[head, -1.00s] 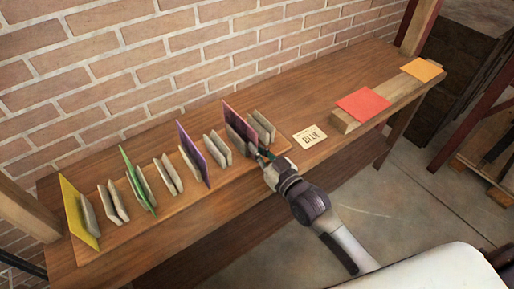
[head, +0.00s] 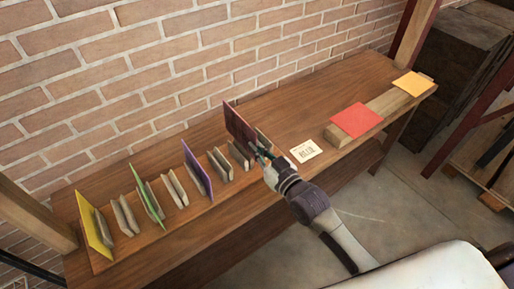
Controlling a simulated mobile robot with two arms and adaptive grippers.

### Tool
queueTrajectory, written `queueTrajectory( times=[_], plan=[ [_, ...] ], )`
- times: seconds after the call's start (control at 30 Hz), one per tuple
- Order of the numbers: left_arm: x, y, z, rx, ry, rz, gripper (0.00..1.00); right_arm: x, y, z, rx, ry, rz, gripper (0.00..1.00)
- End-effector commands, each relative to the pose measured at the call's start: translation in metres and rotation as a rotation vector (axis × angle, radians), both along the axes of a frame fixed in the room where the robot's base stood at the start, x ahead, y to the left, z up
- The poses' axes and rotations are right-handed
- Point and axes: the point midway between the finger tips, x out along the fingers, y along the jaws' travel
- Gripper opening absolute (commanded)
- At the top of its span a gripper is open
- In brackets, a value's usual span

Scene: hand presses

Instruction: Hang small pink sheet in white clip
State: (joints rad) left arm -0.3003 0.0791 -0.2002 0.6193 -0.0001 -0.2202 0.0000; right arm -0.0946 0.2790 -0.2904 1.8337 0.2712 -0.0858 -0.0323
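A dark purplish-pink sheet (head: 237,122) stands upright near the right end of a row of clips. My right gripper (head: 262,156) is at its near lower corner, seemingly closed on it; the fingertips are small and partly hidden. The sheet is beside the last pale clip (head: 264,140), and I cannot tell whether it sits inside any clip. Another pale clip (head: 238,156) is just left of it. No clip is clearly whiter than the others. A flat salmon-red sheet (head: 356,120) lies on a wooden block. My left gripper is not in view.
Yellow (head: 93,228), green (head: 141,192) and purple (head: 195,167) sheets stand in the clip row on the board. A lettered card (head: 305,151) lies on the bench (head: 285,115). An orange sheet (head: 412,84) lies on the block (head: 391,108). A brick wall stands behind.

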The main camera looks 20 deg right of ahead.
Motion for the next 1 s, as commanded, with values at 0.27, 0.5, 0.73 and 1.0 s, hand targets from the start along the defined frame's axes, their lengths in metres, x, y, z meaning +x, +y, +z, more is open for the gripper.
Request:
queueTrajectory(
  times=[0.27,0.5,0.73,1.0],
  plan=[
    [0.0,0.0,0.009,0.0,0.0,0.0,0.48,-0.016,-0.006,0.001,0.0,0.002,0.0,0.0],
    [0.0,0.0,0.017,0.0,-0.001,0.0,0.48,-0.032,-0.012,0.001,0.0,0.001,0.0,0.0],
    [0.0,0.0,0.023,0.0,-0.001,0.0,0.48,-0.047,-0.017,0.001,-0.001,0.002,0.0,0.0],
    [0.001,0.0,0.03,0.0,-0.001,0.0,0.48,-0.063,-0.023,0.001,-0.001,0.001,0.0,0.0]
  ],
)
